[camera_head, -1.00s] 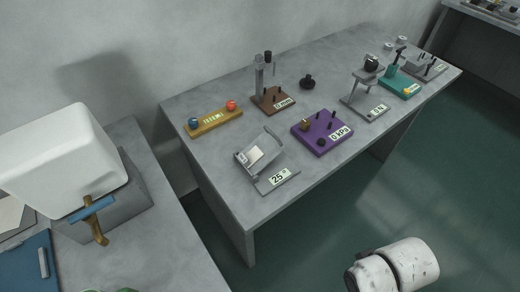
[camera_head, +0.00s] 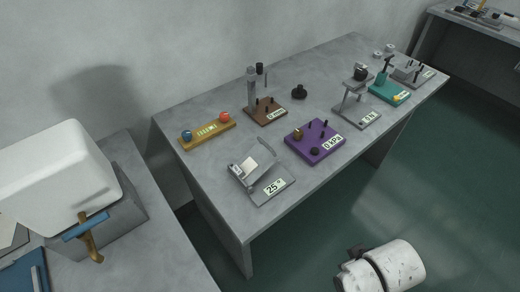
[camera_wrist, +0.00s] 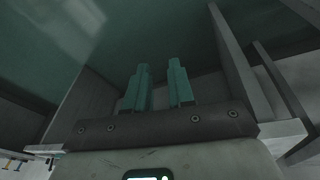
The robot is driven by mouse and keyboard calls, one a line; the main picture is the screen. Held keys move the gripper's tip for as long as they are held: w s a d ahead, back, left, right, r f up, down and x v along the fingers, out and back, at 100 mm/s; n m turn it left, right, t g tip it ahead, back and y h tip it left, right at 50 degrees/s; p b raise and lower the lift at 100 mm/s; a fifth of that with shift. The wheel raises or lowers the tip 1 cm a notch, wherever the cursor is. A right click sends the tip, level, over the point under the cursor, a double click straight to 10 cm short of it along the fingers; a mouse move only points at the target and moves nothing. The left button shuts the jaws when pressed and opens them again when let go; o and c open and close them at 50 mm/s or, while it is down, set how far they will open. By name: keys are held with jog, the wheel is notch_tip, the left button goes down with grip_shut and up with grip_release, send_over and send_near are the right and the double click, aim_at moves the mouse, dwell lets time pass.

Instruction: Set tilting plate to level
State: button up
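The tilting plate (camera_head: 258,170) is a grey plate on a grey base near the front left of the long table. It is tilted, with a whitish patch on it. The display (camera_head: 273,187) on its base reads 25, with a small unit mark. My gripper (camera_wrist: 162,85) shows in the wrist view as two teal fingers with a gap between them and nothing held. It is not seen in the head view, where only a white part of my arm shows at the lower right. The tilting plate cannot be made out in the wrist view.
A purple device (camera_head: 316,142) stands right of the plate, a brown stand (camera_head: 265,112) behind it, and a yellow bar (camera_head: 207,133) with two knobs at left. A white machine (camera_head: 55,175) stands on the left table. Open floor (camera_head: 370,220) lies in front.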

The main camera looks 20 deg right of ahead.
jog(key=w+d+r+n+t+h+p, duration=0.1)
jog(key=w+r+n+t+h, duration=0.15)
jog(key=w, duration=0.55)
jog(key=n+t+y+p, duration=0.1)
jog(key=n+t+p, duration=0.2)
jog(key=n+t, duration=0.35)
send_near(267, 148)
jog(key=shift+m+t, duration=0.7)
jog(key=s+d+f, duration=0.1)
jog(key=d+f, duration=0.1)
jog(key=s+d+f, duration=0.1)
jog(key=d+f, duration=0.1)
jog(key=s+d+f, duration=0.1)
jog(key=d+f, duration=0.1)
jog(key=d, duration=0.1)
jog(key=shift+s+d+f, duration=0.15)
jog(key=shift+s+f, duration=0.1)
jog(key=shift+s, duration=0.05)
jog(key=w+a+r+n+t+y, duration=0.3)
jog(key=a+n, duration=0.1)
jog(key=a, duration=0.2)
jog(key=shift+h, duration=0.25)
jog(key=w, duration=0.3)
jog(key=w+f, duration=0.1)
jog(key=w, duration=0.6)
jog(key=shift+w+d+f+p, duration=0.3)
jog(key=shift+w+d+f, duration=0.05)
jog(key=shift+f, duration=0.05)
jog(key=shift+c, duration=0.5)
grip_shut()
